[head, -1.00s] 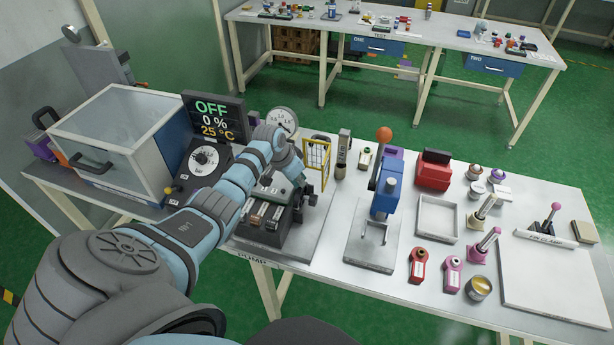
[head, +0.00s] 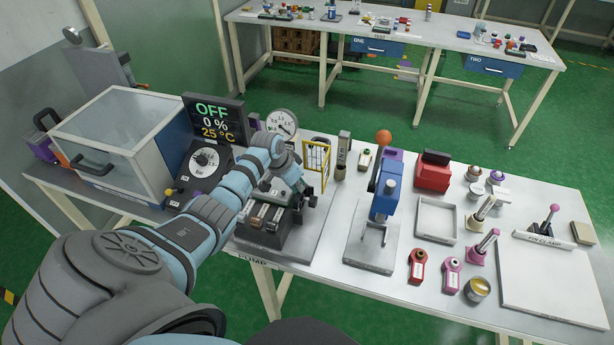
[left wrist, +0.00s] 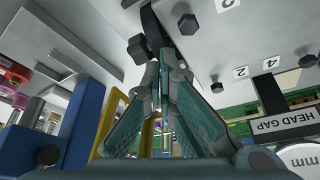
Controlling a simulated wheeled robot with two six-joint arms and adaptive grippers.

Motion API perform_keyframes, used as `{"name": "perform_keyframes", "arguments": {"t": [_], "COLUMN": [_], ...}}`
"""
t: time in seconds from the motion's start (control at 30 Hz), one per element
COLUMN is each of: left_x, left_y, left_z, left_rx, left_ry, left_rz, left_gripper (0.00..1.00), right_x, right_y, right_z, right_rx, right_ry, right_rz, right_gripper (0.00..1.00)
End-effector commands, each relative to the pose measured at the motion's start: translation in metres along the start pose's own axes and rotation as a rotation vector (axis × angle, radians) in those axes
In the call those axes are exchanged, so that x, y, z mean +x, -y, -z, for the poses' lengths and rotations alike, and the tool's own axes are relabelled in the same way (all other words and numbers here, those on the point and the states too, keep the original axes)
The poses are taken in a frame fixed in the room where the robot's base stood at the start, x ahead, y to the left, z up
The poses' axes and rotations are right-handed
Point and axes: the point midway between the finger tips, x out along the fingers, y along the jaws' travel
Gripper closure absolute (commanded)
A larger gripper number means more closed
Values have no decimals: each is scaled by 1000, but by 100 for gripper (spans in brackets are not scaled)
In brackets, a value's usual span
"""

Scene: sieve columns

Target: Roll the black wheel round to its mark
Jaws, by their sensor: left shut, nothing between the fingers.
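My left gripper (head: 294,184) reaches over the pump rig (head: 262,222) on the near bench. In the left wrist view its fingers (left wrist: 160,66) are shut together with nothing between them. Their tips are beside a black knob-like part (left wrist: 138,48) and a dark bar. I cannot tell whether that part is the black wheel, or whether it touches the fingers. No mark for the wheel can be made out. My forearm and wrist hide part of the rig in the head view. My right gripper is not in view.
A round white gauge (head: 282,122) and a yellow-framed panel (head: 317,160) stand close to my gripper. Several hex bolts (left wrist: 187,24) and a HEAD GAP label (left wrist: 283,122) show near the fingers. A blue press (head: 386,188) stands to the right.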

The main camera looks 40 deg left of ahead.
Motion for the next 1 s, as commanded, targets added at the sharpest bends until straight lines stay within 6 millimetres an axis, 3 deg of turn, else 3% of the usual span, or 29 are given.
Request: {"name": "perform_keyframes", "arguments": {"t": [1.0], "left_x": [1], "left_y": [-5], "left_z": [-10], "left_rx": [0], "left_ry": [1], "left_rz": [-1], "left_gripper": [100], "right_x": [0], "right_y": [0], "right_z": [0], "right_rx": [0], "right_ry": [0], "right_rz": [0], "right_gripper": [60]}}
